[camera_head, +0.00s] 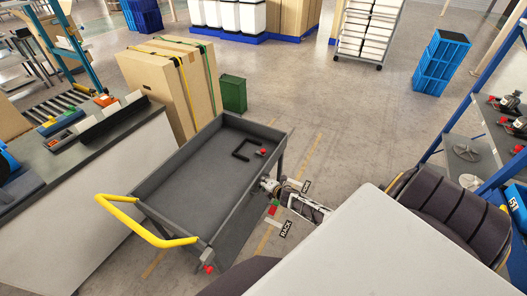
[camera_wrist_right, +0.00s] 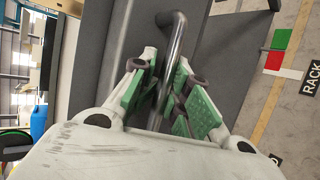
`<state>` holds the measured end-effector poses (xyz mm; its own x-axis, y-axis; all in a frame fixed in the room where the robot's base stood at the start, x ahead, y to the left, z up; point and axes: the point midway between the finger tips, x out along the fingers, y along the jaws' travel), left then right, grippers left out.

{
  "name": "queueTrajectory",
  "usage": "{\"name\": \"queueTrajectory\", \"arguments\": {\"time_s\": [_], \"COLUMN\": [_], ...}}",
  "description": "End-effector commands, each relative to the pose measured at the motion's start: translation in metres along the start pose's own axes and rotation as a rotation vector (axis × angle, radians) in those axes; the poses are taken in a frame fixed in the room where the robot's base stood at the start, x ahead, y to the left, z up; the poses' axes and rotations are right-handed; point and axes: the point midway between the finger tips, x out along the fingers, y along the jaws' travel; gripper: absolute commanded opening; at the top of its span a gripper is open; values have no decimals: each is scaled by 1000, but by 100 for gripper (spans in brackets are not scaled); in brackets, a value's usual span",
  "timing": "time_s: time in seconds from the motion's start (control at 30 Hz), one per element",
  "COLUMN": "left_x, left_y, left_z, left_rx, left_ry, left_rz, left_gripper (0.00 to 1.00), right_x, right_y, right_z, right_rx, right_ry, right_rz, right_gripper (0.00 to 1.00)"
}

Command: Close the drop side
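A dark grey cart (camera_head: 196,185) with a yellow push handle (camera_head: 125,222) stands in the middle of the head view. Its long right side, by my right arm, looks like the drop side (camera_head: 236,222); its exact angle is hard to tell. My right gripper (camera_head: 266,184) is at this side, partly hidden by its own wrist. In the right wrist view, the green-padded fingers of the gripper (camera_wrist_right: 168,88) stand close on both sides of a dark bent bar handle (camera_wrist_right: 175,30) and appear shut on it. My left gripper is not in view.
A red knob (camera_head: 208,268) shows at the cart's near corner. A workbench (camera_head: 90,150) and strapped cartons (camera_head: 160,82) stand left, with a green bin (camera_head: 232,94) behind the cart. A blue rack (camera_head: 460,125) stands right. Open floor (camera_head: 345,125) lies beyond.

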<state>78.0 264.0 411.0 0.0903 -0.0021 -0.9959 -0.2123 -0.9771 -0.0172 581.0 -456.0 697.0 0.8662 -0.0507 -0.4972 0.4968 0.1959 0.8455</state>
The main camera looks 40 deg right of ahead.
Motion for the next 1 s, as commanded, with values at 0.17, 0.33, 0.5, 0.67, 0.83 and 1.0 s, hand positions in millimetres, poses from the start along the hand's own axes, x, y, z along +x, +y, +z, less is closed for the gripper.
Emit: {"name": "queueTrajectory", "arguments": {"time_s": [0.17,0.33,0.5,0.67,0.83,1.0], "left_x": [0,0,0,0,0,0], "left_y": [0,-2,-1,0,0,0], "left_z": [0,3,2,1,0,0], "left_rx": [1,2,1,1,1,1], "left_ry": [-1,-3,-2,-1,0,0], "left_rz": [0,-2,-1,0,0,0], "left_gripper": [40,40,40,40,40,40], "right_x": [1,0,-2,-8,-18,-29], "right_y": [3,1,-1,-2,-3,-2], "right_z": [0,0,0,0,1,0], "right_rx": [0,0,-1,-1,-1,-2], "right_ry": [1,0,0,0,-1,0], "right_rz": [4,1,-1,-3,-4,-3], "right_gripper": [21,21,21,21,21,21]}}
